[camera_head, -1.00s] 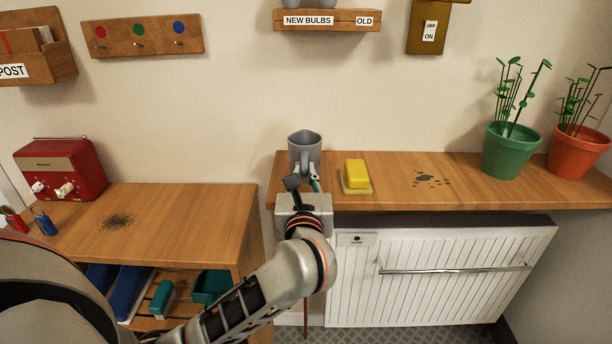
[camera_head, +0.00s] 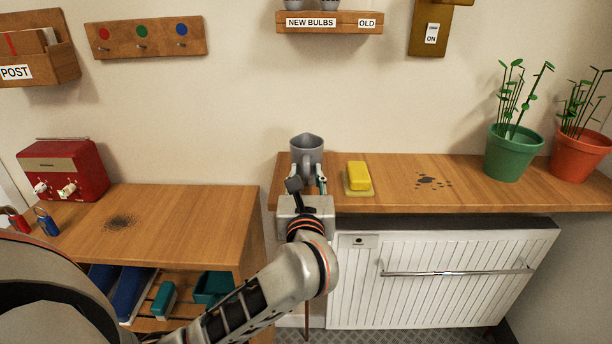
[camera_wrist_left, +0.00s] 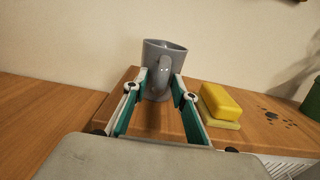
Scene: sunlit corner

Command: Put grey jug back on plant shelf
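The grey jug (camera_head: 306,147) stands upright at the left end of the wooden plant shelf (camera_head: 400,195), close to the wall, its handle facing my gripper. In the left wrist view, the jug (camera_wrist_left: 172,52) shows its handle (camera_wrist_left: 160,78) between the fingertips. My left gripper (camera_head: 307,184) is open around the handle, with one finger on each side; it also shows in the left wrist view (camera_wrist_left: 157,88). Gaps show beside the handle. The gripper partly hides the jug's lower front in the head view. My right gripper is out of view.
A yellow sponge on a dish (camera_head: 358,177) sits just right of the jug. Dark soil spots (camera_head: 432,181) lie mid-shelf. A green pot (camera_head: 513,152) and an orange pot (camera_head: 578,154) stand at right. The bulb shelf (camera_head: 330,21) hangs above. A lower table (camera_head: 180,220) is at left.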

